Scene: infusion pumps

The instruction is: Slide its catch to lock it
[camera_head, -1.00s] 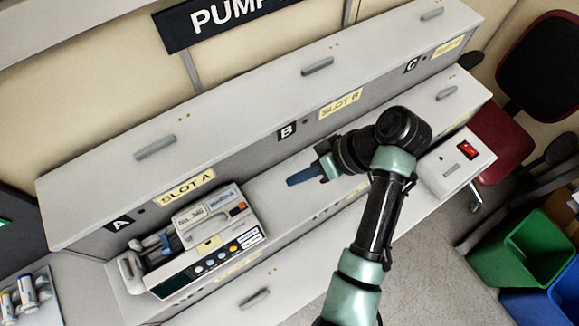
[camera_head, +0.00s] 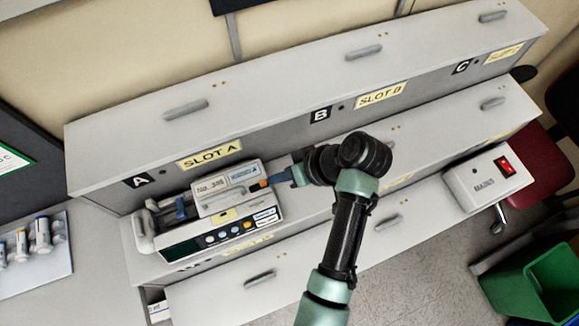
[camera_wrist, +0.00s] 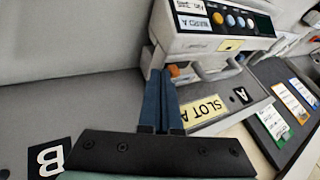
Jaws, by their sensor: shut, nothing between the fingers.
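A grey and white infusion pump (camera_head: 224,218) sits on the shelf at slot A, with a dark display and several round buttons on its front. It also shows upper right in the wrist view (camera_wrist: 222,40). An orange catch (camera_head: 259,184) is on the pump's right end, and it shows in the wrist view (camera_wrist: 175,70) just beside my fingertips. My gripper (camera_head: 273,180) comes in from the right, its blue fingers shut together and empty. In the wrist view the fingertips (camera_wrist: 161,76) are close by the pump's end; whether they touch the catch I cannot tell.
The grey ledge behind the pump carries the slot A sign (camera_head: 209,153) and slot B sign (camera_head: 380,95). A white box with a red switch (camera_head: 490,176) stands at the right end. A tray with bottles (camera_head: 36,250) is at the left. Slot B's shelf looks clear.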

